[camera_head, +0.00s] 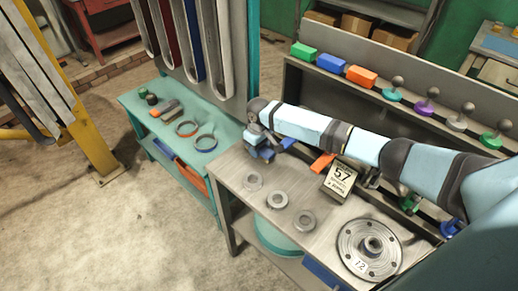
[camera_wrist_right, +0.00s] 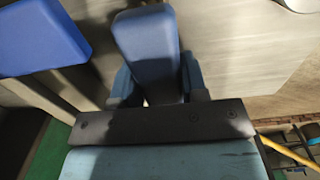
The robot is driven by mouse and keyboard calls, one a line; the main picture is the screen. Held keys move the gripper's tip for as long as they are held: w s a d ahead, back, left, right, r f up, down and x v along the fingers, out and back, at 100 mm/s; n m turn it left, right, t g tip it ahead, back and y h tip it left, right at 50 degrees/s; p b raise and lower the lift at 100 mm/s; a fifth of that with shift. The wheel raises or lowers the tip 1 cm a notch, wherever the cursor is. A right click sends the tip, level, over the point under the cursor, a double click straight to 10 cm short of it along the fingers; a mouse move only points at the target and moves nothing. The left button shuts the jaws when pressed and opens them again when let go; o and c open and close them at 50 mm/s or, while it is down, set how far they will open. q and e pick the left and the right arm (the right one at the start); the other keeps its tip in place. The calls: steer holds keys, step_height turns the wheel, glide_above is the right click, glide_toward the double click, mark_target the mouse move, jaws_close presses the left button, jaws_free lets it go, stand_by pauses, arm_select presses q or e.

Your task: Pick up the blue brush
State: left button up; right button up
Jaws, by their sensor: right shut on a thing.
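My right gripper (camera_head: 259,143) reaches over the far left end of the grey workbench. In the right wrist view, its two fingers (camera_wrist_right: 158,84) are shut on a blue block-shaped piece, the blue brush (camera_wrist_right: 148,42). The brush lies between the fingers, its far end pointing away from the wrist. In the head view the brush (camera_head: 265,154) shows only in part below the gripper. Whether it touches the bench I cannot tell. My left gripper is not in view.
Another blue block (camera_head: 287,143) is close to the right gripper, with an orange one (camera_head: 322,162) beyond. A number sign (camera_head: 340,180), several rings and a flanged disc (camera_head: 369,249) are on the bench. Green, blue and orange blocks (camera_head: 361,76) line the rear ledge.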

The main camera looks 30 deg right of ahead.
step_height(320, 180, up, 20)
stand_by(0.6)
